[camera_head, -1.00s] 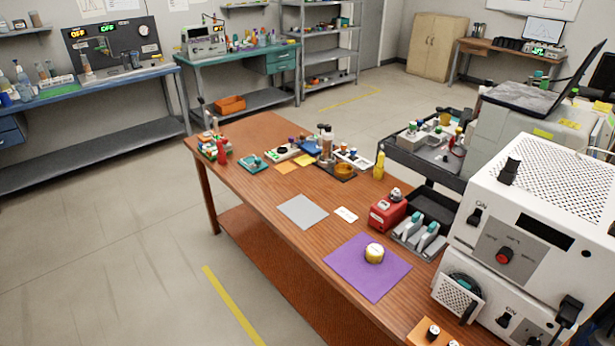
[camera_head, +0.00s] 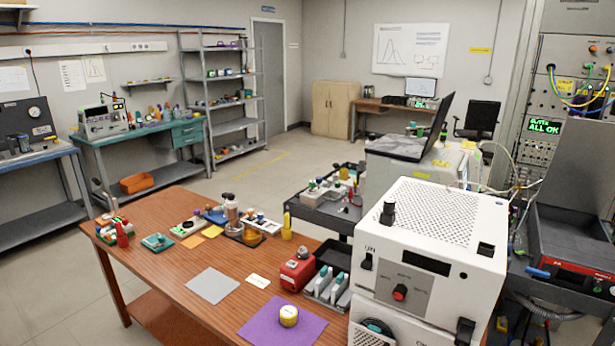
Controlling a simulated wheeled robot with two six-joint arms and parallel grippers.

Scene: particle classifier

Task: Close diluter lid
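I cannot tell for sure which thing is the diluter. A white boxy instrument (camera_head: 437,218) with a perforated top stands at the right of the wooden table. It has a red knob, a dark display and black fittings on its front. Low on its front is a small white panel with a round black grille (camera_head: 368,338), with a dark, teal-coloured part beside it. This panel is cut by the bottom edge of the picture, and I cannot tell how far it stands open. Neither of my grippers is in view.
A laptop (camera_head: 408,142) stands open behind the instrument. Floor at the left is clear.

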